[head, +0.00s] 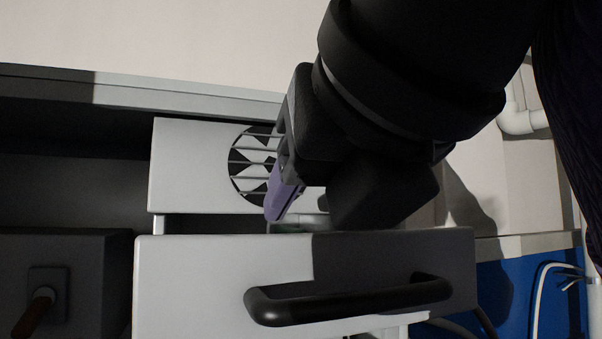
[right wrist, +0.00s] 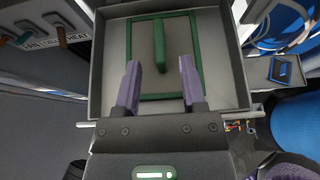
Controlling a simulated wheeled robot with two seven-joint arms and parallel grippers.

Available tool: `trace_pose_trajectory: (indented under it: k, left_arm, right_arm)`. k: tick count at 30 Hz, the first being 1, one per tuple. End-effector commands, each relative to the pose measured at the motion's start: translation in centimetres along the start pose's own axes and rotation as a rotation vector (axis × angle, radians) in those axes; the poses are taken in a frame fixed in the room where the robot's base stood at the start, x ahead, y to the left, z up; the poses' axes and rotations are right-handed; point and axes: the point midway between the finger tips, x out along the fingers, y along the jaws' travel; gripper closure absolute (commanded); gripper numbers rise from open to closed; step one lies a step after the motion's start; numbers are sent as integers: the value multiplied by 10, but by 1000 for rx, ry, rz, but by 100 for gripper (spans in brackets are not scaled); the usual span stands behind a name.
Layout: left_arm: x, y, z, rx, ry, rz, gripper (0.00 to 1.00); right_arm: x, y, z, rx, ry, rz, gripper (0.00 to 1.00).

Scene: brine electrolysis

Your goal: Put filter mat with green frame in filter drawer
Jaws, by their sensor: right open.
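The filter mat with green frame (right wrist: 180,36) lies flat inside the filter drawer (right wrist: 108,70) in the right wrist view. A green grip bar (right wrist: 159,44) stands at its middle. In the head view the drawer (head: 215,275) is pulled out, with a black handle on its front that hides the inside. My right gripper (right wrist: 159,78) is open with purple fingers, above the mat. Its fingertips are on either side of the lower end of the grip bar, with nothing between them. In the head view the right gripper (head: 281,200) reaches down behind the drawer front. My left gripper is not in view.
A round fan grille (head: 248,165) sits in the white housing behind the drawer. A dark box with a knob (head: 40,300) stands at the left. White pipes and cables (head: 540,290) run in front of a blue panel at the right.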

Motion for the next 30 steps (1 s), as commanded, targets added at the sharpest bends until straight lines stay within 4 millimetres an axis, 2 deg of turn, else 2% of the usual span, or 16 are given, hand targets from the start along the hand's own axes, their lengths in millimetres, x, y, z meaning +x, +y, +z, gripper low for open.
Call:
trace_pose_trajectory:
  k: [3, 6, 9, 30]
  left_arm:
    - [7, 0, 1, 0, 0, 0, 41]
    - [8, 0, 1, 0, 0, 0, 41]
    - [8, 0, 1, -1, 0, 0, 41]
    - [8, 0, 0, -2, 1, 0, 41]
  right_arm:
    - [-29, 0, -1, 2, -6, -3, 48]
    - [-48, 0, 0, 1, -3, -2, 48]
    - [-59, 0, 0, 1, -1, -1, 48]
    - [-62, 0, 0, 0, 1, 0, 48]
